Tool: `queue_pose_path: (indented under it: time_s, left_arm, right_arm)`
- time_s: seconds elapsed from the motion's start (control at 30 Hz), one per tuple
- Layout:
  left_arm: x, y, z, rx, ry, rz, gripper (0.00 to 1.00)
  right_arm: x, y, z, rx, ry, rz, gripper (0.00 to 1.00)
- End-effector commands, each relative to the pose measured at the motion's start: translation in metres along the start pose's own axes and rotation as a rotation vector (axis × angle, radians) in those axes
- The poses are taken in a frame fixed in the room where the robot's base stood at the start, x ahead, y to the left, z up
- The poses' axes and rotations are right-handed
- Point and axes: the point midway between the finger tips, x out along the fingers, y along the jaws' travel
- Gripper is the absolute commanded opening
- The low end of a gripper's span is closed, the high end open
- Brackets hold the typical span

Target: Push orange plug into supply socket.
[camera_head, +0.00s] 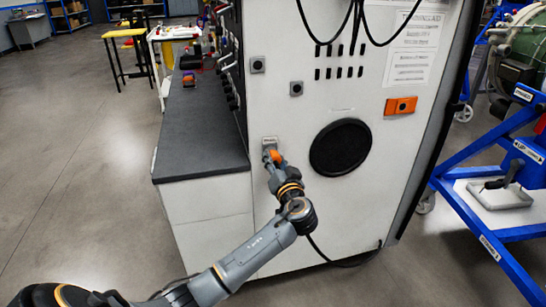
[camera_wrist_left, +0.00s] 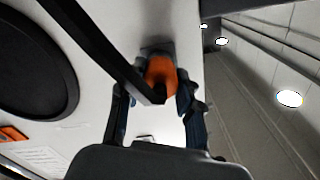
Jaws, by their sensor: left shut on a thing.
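The orange plug (camera_head: 275,156) is between the fingers of my left gripper (camera_head: 272,160), close against the white panel of the stand. The left gripper is shut on it. The left wrist view shows the orange plug (camera_wrist_left: 161,77) between the two fingers, with a dark cable running from it across the view. The supply socket (camera_head: 269,141) is a small grey plate on the panel, just at the plug's front end. It also shows as a dark grey edge in the left wrist view (camera_wrist_left: 157,48). I cannot tell how deep the plug sits in it. My right gripper is not in view.
The white panel (camera_head: 330,95) has a round black disc (camera_head: 340,147) and an orange socket block (camera_head: 400,105) to the right. A dark-topped bench (camera_head: 200,125) stands left. A blue frame (camera_head: 490,190) stands right. Black cables hang above and lie at the base.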

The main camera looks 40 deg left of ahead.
Motion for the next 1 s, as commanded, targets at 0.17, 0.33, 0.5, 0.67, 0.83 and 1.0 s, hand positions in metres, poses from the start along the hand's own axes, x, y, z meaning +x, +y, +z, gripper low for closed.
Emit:
queue_pose_path:
  time_s: [0.17, 0.33, 0.5, 0.67, 0.83, 1.0]
  left_arm:
    - [0.000, 0.000, 0.000, 0.000, 0.001, -0.001, 0.00]
    - [-0.004, 0.000, -0.001, 0.000, 0.001, 0.000, 0.00]
    - [-0.008, 0.000, -0.001, 0.000, 0.001, 0.000, 0.00]
    - [-0.012, 0.000, 0.000, 0.000, 0.001, 0.001, 0.00]
    - [-0.013, 0.000, 0.000, 0.000, 0.001, 0.000, 0.00]
    - [-0.015, 0.001, 0.000, 0.000, 0.001, 0.001, 0.00]
  right_arm:
    - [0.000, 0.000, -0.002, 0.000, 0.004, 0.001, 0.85]
    - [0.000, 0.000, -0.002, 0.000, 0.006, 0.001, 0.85]
    - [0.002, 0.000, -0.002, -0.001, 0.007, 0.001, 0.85]
    - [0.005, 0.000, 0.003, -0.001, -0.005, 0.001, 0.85]
    - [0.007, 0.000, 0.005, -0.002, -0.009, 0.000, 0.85]
    - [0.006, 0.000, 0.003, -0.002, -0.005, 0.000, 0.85]
